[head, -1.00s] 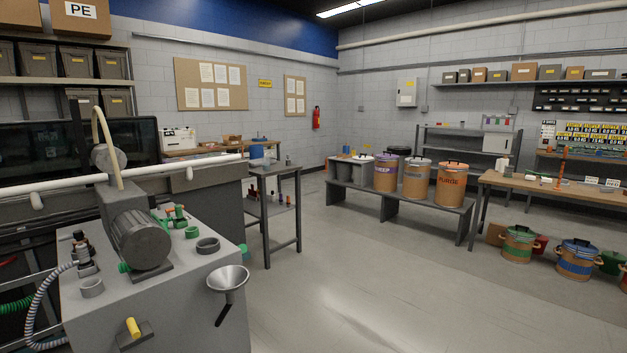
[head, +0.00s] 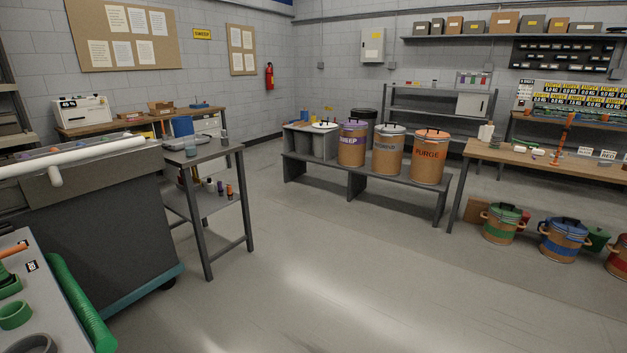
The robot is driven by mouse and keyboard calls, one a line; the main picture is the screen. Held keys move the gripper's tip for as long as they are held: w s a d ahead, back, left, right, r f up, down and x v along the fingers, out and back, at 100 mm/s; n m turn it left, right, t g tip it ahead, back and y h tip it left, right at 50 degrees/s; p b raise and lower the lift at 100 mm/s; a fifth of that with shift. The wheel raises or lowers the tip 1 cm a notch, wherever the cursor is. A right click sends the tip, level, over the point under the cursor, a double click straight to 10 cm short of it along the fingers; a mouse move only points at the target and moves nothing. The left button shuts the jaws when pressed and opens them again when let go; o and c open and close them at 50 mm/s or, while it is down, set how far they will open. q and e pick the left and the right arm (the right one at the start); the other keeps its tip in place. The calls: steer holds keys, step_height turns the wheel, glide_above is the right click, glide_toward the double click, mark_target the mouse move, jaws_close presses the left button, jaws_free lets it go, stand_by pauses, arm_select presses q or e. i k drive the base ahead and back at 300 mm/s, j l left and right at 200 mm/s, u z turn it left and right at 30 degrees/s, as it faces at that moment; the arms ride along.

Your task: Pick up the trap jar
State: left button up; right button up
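I cannot tell for sure which thing is the trap jar. Two small jar-like containers stand on the top of a grey side table (head: 207,151). The other is a small grey, clear-looking jar (head: 224,138) at the back right. Both are too small to read any label. Neither of my grippers is in view.
A grey machine body (head: 95,230) and a green hose (head: 80,300) fill the left foreground. Fibre drums, one marked PURGE (head: 429,160), stand on a low bench (head: 400,191). Banded drums, one green-striped (head: 504,224), sit below a wooden workbench (head: 545,165). The middle floor is clear.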

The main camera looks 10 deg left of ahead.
mark_target(189, 142)
steer(key=i+u, duration=0.35)
steer(key=i, duration=0.2)
steer(key=i+u, duration=0.3)
steer(key=i, duration=0.25)
steer(key=i+l+u, duration=0.35)
steer(key=i, duration=0.15)
